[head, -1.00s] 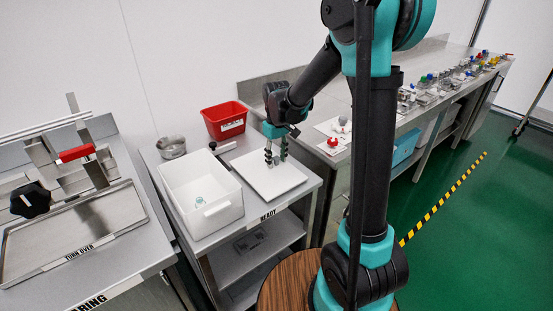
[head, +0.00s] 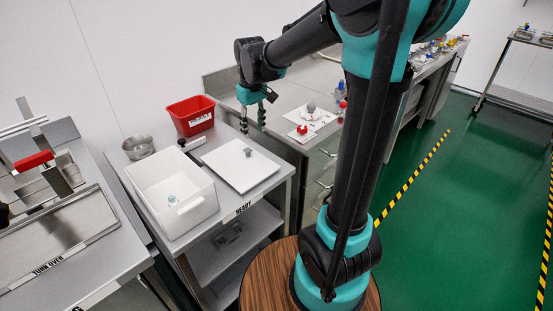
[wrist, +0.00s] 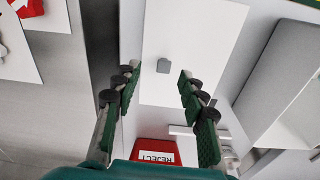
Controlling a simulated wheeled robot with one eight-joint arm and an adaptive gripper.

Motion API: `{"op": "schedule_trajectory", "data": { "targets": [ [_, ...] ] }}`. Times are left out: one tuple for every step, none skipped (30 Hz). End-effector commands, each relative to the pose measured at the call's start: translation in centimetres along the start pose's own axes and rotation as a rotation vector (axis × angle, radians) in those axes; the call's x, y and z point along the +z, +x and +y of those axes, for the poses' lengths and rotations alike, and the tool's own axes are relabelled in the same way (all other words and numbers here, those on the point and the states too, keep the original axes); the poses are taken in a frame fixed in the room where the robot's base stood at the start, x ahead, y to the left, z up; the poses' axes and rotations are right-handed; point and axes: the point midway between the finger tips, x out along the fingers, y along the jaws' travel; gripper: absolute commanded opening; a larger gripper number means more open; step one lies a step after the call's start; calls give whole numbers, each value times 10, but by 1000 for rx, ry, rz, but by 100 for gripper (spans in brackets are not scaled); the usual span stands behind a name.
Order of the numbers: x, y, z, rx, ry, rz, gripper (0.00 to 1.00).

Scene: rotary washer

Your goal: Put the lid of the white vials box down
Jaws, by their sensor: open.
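The white lid (head: 232,172) with a small grey knob (head: 248,152) lies flat on the steel table to the right of the white vials box (head: 178,212). The box is open at the top, with a small clear vial-like item (head: 172,200) inside. My gripper (head: 253,128) is open and empty above the lid. In the wrist view the lid (wrist: 190,30) and its knob (wrist: 191,65) show beyond and between the two spread fingers of my gripper (wrist: 160,85), apart from them.
A red bin (head: 191,116) stands behind the box and lid; its REJECT label shows in the wrist view (wrist: 155,157). A metal bowl (head: 138,147) and a dark-handled tool (head: 190,145) are nearby. White sheets with small items (head: 312,118) lie on the bench to the right.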

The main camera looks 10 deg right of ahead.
Motion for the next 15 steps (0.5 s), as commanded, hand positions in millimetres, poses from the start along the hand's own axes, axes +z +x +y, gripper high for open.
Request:
{"op": "schedule_trajectory", "data": {
  "targets": [
    [22, 10, 6, 8, 44, 23, 42],
    [36, 16, 9, 13, 76, 41, 42],
    [54, 25, 12, 21, 119, 68, 42],
    [69, 33, 15, 28, 154, 88, 42],
    [84, 41, 16, 34, 188, 109, 42],
    [103, 51, 18, 42, 232, 136, 42],
    [117, 58, 19, 48, 266, 157, 42],
    [130, 66, 19, 54, 297, 176, 42],
    [148, 75, 19, 61, 337, 200, 42],
    [159, 82, 18, 66, 364, 218, 42],
    [170, 88, 18, 71, 389, 234, 42],
    [183, 95, 16, 77, 420, 253, 42],
    [191, 100, 15, 80, 440, 266, 42],
    [198, 104, 14, 84, 457, 278, 42],
    [206, 109, 13, 87, 476, 290, 42]
  ]
}}
